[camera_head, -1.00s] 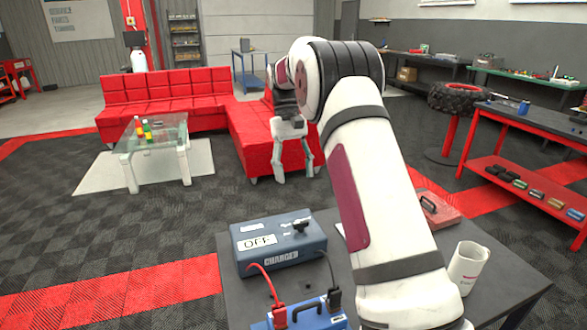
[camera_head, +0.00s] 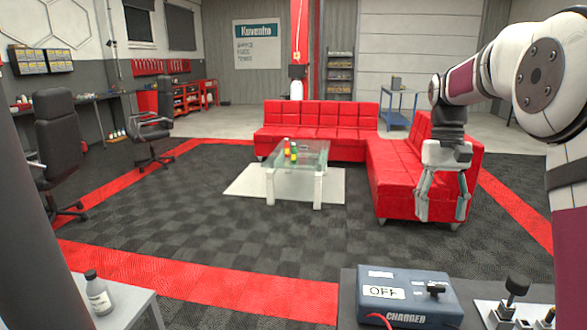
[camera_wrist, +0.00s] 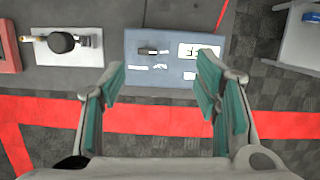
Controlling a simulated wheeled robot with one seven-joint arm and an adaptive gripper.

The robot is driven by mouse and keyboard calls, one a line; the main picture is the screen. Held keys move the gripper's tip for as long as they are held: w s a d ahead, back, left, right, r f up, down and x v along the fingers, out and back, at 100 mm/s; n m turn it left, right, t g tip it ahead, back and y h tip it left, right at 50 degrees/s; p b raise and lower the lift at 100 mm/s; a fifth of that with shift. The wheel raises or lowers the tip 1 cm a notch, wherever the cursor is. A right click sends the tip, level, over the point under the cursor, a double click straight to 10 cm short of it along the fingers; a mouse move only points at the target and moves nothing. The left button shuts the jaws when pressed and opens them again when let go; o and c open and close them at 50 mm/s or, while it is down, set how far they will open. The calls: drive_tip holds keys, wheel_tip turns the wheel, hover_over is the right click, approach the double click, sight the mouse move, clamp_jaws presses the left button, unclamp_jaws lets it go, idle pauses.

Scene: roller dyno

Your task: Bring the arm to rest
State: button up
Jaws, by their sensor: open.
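My arm comes in from the right in the head view, bent, with my gripper (camera_head: 441,205) hanging down in front of the red sofa as seen from here. The gripper is open, with nothing between its fingers. The wrist view shows the same gripper (camera_wrist: 163,95) with its two teal-padded fingers spread apart. Below and beyond the fingers is the blue charger box (camera_head: 408,308), marked OFF and CHARGED, on the dark table; it also shows in the wrist view (camera_wrist: 172,75). The gripper is apart from the box.
A panel with black knobs (camera_head: 511,312) stands right of the charger. A white side table (camera_head: 115,298) with a bottle (camera_head: 97,292) is at lower left. A glass table (camera_head: 298,165), red sofa (camera_head: 318,120) and office chairs (camera_head: 152,130) stand farther off. The middle floor is open.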

drive_tip(key=s+a+r+n+t+p, duration=0.15)
drive_tip(key=s+a+r, duration=0.3)
drive_tip(key=s, duration=0.75)
drive_tip(key=s+a+r+t+p, duration=0.2)
drive_tip(key=s+a+r+t, duration=0.3)
drive_tip(key=s, duration=0.7)
drive_tip(key=s+a+f+p, duration=0.1)
drive_tip(key=s+a+f, duration=0.2)
drive_tip(key=s, duration=0.7)
wheel_tip(320, 180, down, 2)
drive_tip(key=shift+a+f, duration=0.1)
drive_tip(key=shift+a, duration=0.05)
drive_tip(key=shift+t, duration=0.25)
